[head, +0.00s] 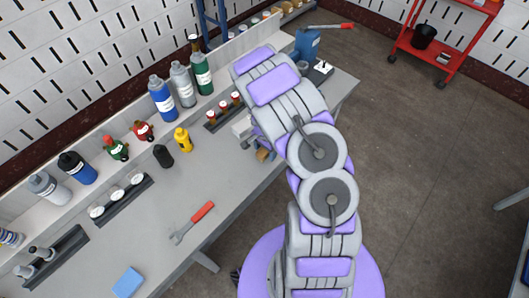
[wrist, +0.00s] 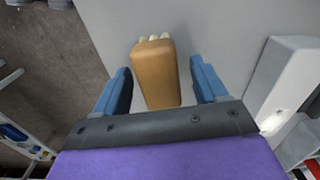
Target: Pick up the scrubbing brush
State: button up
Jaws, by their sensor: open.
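The scrubbing brush is a brown block with pale bristles at its far end. In the wrist view the brush (wrist: 157,75) lies on the grey workbench between the two blue fingers of my gripper (wrist: 160,88). The gripper is open, with a gap showing on each side of the brush. In the head view a small part of the brush (head: 263,154) shows beside my arm. My arm hides most of my gripper there.
A white object (wrist: 285,80) stands right of the brush in the wrist view. The workbench (head: 225,190) carries a red-handled wrench (head: 192,222), a yellow bottle (head: 183,140) and a blue sponge (head: 128,282). Several bottles line the shelf behind. The bench edge is close to the brush.

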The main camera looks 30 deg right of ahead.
jog(key=shift+d, duration=0.25)
jog(key=shift+c, duration=1.4)
jog(key=shift+a, duration=0.55)
jog(key=c, duration=0.8)
jog(key=shift+c, duration=0.4)
jog(key=shift+d, duration=0.35)
jog(key=shift+d+r, duration=0.1)
jog(key=shift+r, duration=0.3)
jog(key=r, duration=0.1)
jog(key=r+p, duration=0.1)
jog(key=r, duration=0.1)
jog(key=shift+s+a+r, duration=0.1)
jog(key=shift+s+a, duration=0.1)
jog(key=shift+a, duration=0.1)
jog(key=s+a+r+p, duration=0.1)
jog(key=s+a, duration=0.1)
jog(key=s, duration=1.3)
jog(key=shift+s+a+p, duration=0.2)
jog(key=shift+a+p, duration=0.1)
jog(key=shift+p, duration=0.1)
